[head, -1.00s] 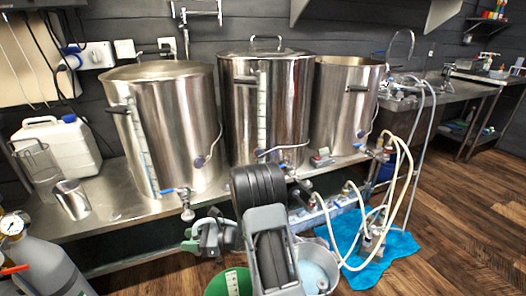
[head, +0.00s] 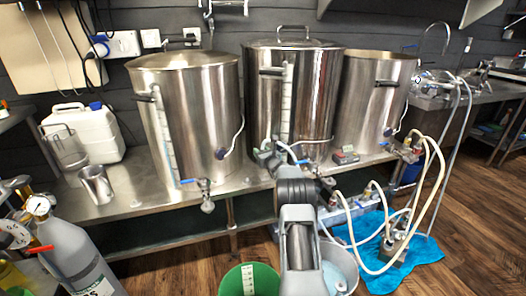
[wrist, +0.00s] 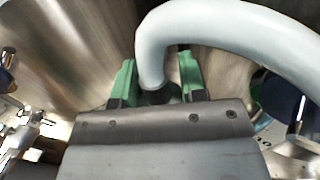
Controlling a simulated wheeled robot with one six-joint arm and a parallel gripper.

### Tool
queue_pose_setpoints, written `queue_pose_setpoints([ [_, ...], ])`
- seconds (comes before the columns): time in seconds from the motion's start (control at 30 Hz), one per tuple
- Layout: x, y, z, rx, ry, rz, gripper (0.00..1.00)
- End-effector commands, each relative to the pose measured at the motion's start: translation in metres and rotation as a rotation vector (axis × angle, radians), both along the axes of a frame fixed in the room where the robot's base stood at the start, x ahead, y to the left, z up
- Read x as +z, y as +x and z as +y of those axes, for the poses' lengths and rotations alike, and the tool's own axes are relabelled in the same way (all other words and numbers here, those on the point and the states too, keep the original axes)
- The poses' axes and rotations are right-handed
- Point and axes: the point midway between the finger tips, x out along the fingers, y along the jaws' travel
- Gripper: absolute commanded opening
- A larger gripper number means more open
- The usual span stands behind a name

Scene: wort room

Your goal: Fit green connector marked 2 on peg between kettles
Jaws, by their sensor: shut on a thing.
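My gripper (head: 264,154) is in front of the gap between the left kettle (head: 190,115) and the middle kettle (head: 293,105). In the wrist view, my gripper (wrist: 157,85) has its green fingers shut on the dark green connector (wrist: 160,97), at the end of a thick pale grey hose (wrist: 230,20). The hose rises from the jaws and bends right. The connector is mostly hidden by the hose and gripper, and its mark cannot be read. I cannot make out the peg in either view.
The kettles stand on a steel bench (head: 130,203) with a valve (head: 205,192) at its front. A white jerrycan (head: 85,135) and a steel jug (head: 97,185) stand left. A green bucket (head: 238,280) and a blue mat (head: 410,260) lie below. The right kettle (head: 370,100) is farther along.

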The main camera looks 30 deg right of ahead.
Motion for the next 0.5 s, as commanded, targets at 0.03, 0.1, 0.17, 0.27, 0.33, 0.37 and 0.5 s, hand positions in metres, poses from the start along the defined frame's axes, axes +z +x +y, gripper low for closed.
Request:
queue_pose_setpoints([
  [0.03, 0.003, 0.002, -0.006, -0.016, -0.001, -0.002, 0.00],
  [0.1, 0.006, 0.003, -0.011, -0.031, -0.001, -0.003, 0.00],
  [0.17, 0.006, 0.003, -0.013, -0.040, -0.001, -0.001, 0.00],
  [0.27, 0.006, 0.004, -0.016, -0.047, -0.001, -0.001, 0.00],
  [0.33, 0.005, 0.004, -0.016, -0.048, -0.001, -0.001, 0.00],
  [0.37, 0.004, 0.004, -0.016, -0.049, -0.001, -0.001, 0.00],
  [0.5, -0.003, 0.004, -0.016, -0.048, -0.001, 0.000, 0.00],
])
